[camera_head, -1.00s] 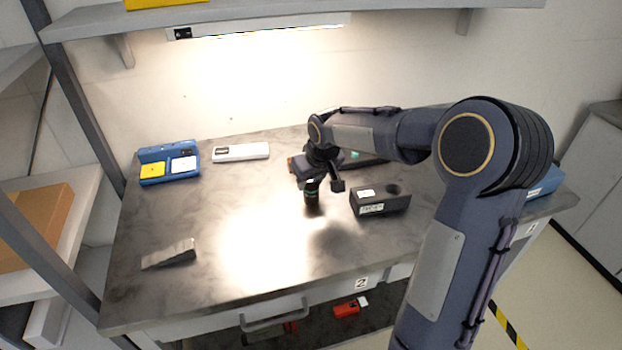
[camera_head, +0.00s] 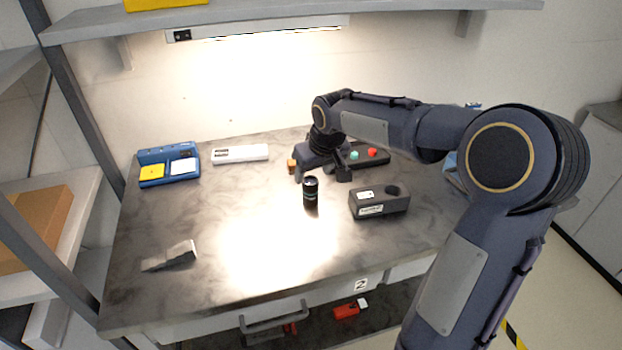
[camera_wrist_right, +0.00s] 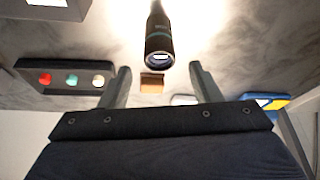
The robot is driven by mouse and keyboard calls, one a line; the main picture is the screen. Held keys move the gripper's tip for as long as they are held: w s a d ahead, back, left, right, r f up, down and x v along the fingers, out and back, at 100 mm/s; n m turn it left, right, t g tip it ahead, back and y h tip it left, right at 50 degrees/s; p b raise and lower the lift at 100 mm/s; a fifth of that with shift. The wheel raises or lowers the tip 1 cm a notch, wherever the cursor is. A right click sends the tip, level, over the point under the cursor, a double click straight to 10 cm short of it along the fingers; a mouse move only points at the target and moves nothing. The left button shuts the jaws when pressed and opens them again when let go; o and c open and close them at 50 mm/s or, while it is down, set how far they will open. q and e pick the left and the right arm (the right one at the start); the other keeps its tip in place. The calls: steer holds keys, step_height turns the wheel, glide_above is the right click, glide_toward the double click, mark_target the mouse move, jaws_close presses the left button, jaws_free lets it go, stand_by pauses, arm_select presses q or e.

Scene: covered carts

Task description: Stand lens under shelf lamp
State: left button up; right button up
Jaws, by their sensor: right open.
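The lens (camera_head: 311,191) is a small black cylinder standing upright on the dark worktop (camera_head: 225,290), at the edge of the bright pool of light. In the right wrist view the lens (camera_wrist_right: 159,42) stands just beyond and between my open fingertips. My right gripper (camera_head: 321,176) is open and empty, behind the lens and apart from it. The shelf lamp (camera_head: 265,27) is a lit strip under the shelf at the back wall. My left gripper is not in view.
A black block with a round hole (camera_head: 380,203) stands right of the lens. A box with coloured buttons (camera_head: 362,155) is behind my gripper. A blue tray (camera_head: 168,165), a white device (camera_head: 240,153) and a grey wedge (camera_head: 170,256) lie left. The lit middle is clear.

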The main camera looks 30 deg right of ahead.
steer(key=v, duration=0.6)
steer(key=s+a+f+y, duration=0.2)
steer(key=s+a, duration=0.3)
steer(key=s, duration=0.7)
steer(key=s+a+f+m+t+y, duration=0.1)
steer(key=s+a+f, duration=0.3)
steer(key=s, duration=0.9)
steer(key=shift+a+f+y, duration=0.3)
steer(key=shift+a+y, duration=0.2)
steer(key=shift+a, duration=0.7)
